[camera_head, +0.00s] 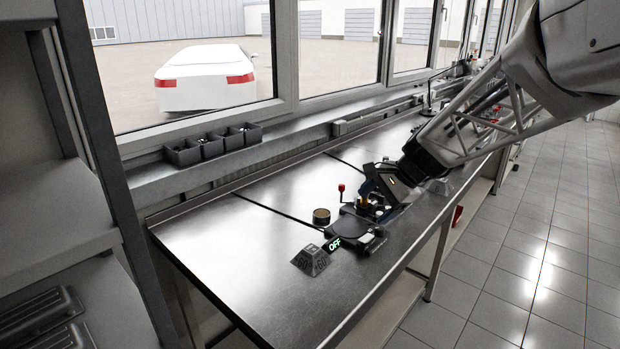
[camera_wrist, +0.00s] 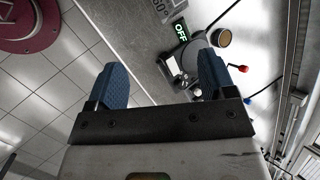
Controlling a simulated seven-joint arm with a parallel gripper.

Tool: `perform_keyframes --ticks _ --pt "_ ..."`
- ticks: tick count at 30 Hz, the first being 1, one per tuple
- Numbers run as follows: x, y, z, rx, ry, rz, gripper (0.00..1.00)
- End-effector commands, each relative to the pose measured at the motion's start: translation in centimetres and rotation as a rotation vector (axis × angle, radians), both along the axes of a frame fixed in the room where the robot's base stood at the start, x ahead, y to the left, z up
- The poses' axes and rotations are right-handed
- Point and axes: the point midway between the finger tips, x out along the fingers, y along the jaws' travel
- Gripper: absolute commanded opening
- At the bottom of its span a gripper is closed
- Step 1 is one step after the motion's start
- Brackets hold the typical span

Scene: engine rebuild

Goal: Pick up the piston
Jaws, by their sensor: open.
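A short round piece with a dark side and tan top, which looks like the piston (camera_head: 321,215), stands upright on the metal bench. It also shows in the wrist view as a small round piston (camera_wrist: 221,37), beyond the right finger's tip and slightly to its right. My gripper (camera_head: 372,197) is low over the bench, to the right of the piston and apart from it. In the wrist view my gripper (camera_wrist: 163,72) has its two blue fingers wide apart, with nothing held between them. The fingertips partly hide a device on the bench.
A device with a round dark plate (camera_head: 350,227) and a green OFF sign (camera_head: 335,244) lies just beside the piston. A red-knobbed lever (camera_head: 341,188) stands behind it. The bench's left part (camera_head: 220,240) is clear.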

Motion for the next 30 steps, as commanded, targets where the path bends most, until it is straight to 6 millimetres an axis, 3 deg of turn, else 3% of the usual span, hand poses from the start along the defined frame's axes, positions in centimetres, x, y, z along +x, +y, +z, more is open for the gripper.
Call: perform_keyframes --ticks 3,17,30 --pt "3.3 -1.0 -0.7 0.071 0.032 -0.085 0.77" --pt "15.3 -5.7 -4.2 0.356 0.152 -0.403 0.77" --pt "25.8 -12.3 -9.6 0.642 0.267 -0.694 0.77"
